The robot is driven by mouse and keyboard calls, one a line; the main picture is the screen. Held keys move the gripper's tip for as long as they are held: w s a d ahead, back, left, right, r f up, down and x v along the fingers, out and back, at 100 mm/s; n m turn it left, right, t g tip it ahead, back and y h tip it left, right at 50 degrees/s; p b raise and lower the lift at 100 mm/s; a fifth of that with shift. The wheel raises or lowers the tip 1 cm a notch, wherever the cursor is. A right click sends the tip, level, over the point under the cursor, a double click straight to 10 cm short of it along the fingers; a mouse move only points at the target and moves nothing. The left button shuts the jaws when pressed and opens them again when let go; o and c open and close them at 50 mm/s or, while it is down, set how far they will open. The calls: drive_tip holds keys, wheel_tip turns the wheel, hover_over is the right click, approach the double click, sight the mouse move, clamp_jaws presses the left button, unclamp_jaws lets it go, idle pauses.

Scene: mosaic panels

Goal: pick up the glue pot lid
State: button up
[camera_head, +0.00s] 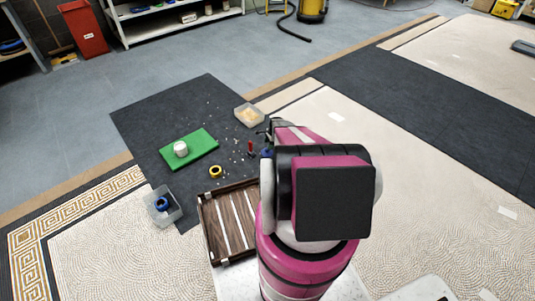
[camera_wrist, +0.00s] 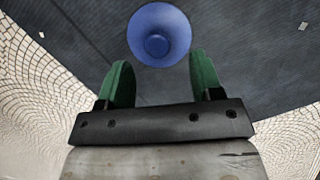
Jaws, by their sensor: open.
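A round blue lid with a knob at its middle (camera_wrist: 159,30) lies ahead of my gripper in the wrist view, above the dark mat. I take it for the glue pot lid. My gripper (camera_wrist: 160,62) is open, with its two green fingers apart and nothing between them. The lid appears just beyond the fingertips, roughly centred between them. In the head view a small patch of blue (camera_head: 266,153) shows beside my arm, which hides most of that spot. A white pot (camera_head: 180,149) stands on a green board (camera_head: 203,150) to the left.
A red-handled tool (camera_head: 250,147) and scattered chips lie left of my arm. The dark mat (camera_head: 145,120) is mostly bare.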

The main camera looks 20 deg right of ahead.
sight(267, 151)
drive_tip(key=x, duration=0.5)
drive_tip(key=shift+s+f, duration=0.1)
drive_tip(key=shift+s, duration=0.05)
drive_tip(key=c, duration=1)
